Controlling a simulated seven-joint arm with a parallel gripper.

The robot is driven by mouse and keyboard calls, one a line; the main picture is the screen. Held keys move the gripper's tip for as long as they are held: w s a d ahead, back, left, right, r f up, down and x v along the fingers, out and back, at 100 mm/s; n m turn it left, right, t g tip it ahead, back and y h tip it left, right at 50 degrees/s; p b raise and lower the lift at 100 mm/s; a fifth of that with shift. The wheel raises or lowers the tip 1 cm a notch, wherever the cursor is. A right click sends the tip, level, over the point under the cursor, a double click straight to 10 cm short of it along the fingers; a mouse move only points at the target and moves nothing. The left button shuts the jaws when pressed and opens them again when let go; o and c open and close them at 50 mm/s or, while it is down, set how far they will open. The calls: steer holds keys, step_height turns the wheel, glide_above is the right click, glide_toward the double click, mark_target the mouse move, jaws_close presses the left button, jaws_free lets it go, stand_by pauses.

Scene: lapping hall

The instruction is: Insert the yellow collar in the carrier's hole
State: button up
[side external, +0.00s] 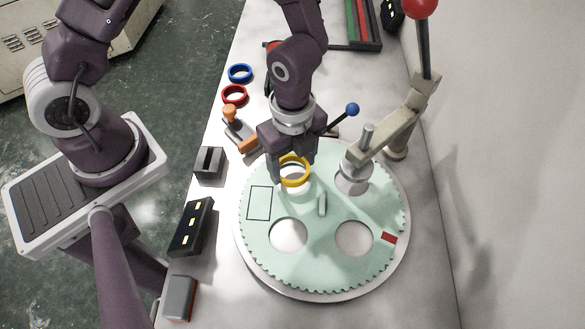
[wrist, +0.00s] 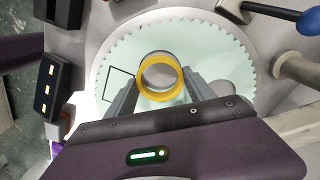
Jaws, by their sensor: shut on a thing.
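The yellow collar (side external: 297,184) is a ring held between the fingers of my gripper (side external: 292,170). In the wrist view the collar (wrist: 160,97) sits between both fingertips of my gripper (wrist: 160,88), its opening facing the camera. The carrier (side external: 320,262) is a pale green toothed disc with several round holes. The collar is over the carrier's upper-left hole (side external: 291,190), which is partly hidden by the collar and gripper. I cannot tell whether the collar touches the carrier. The carrier (wrist: 120,55) also shows in the wrist view.
A beige swing arm (side external: 392,125) with a red-knobbed lever reaches over the upper-right hole. A blue-knobbed lever (side external: 352,109) stands close behind my gripper. A grey pin (side external: 322,204) rises mid-carrier. Blue (side external: 240,73) and red (side external: 235,95) rings lie left. The two front holes are clear.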

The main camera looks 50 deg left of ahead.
steer(key=shift+f, duration=1.25)
